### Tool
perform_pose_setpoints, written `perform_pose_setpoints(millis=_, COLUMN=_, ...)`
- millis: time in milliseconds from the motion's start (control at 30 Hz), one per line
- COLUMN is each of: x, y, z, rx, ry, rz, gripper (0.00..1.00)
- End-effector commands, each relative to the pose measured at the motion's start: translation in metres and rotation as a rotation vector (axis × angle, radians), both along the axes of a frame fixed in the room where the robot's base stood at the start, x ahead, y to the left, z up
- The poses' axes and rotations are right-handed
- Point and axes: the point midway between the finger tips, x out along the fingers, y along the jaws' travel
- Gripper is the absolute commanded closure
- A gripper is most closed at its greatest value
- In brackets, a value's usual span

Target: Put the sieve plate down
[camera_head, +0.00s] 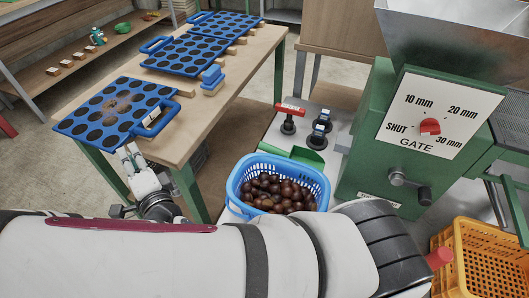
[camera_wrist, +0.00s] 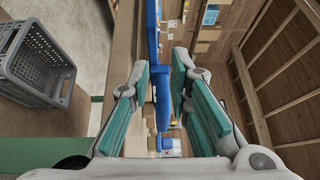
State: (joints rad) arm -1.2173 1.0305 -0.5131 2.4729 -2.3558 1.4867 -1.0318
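A blue sieve plate (camera_head: 112,108) with dark round holes is at the near end of the wooden table, its handle (camera_head: 155,122) towards the near right. It appears to rest there, though the contact underneath is hidden. My gripper (camera_head: 131,150) is at the plate's near edge. In the wrist view my gripper (camera_wrist: 163,90) is open, with green-padded fingers apart. The blue plate (camera_wrist: 153,45) shows edge-on between and beyond them, with visible gaps on both sides.
More blue sieve plates (camera_head: 186,54) lie farther back on the table (camera_head: 235,78). A blue basket of chestnuts (camera_head: 237,202) and a green gate machine (camera_head: 375,150) stand right. A grey crate (camera_wrist: 40,62) shows in the wrist view.

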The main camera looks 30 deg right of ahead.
Motion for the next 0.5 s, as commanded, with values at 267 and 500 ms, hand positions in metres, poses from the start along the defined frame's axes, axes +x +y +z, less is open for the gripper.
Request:
perform_pose_setpoints(millis=267, x=0.007, y=-0.120, z=0.087, rx=0.461, ry=-0.173, rz=-0.449, gripper=0.82)
perform_pose_setpoints(millis=500, x=-0.052, y=-0.248, z=0.140, rx=0.981, ry=-0.441, rz=-0.935, gripper=0.82)
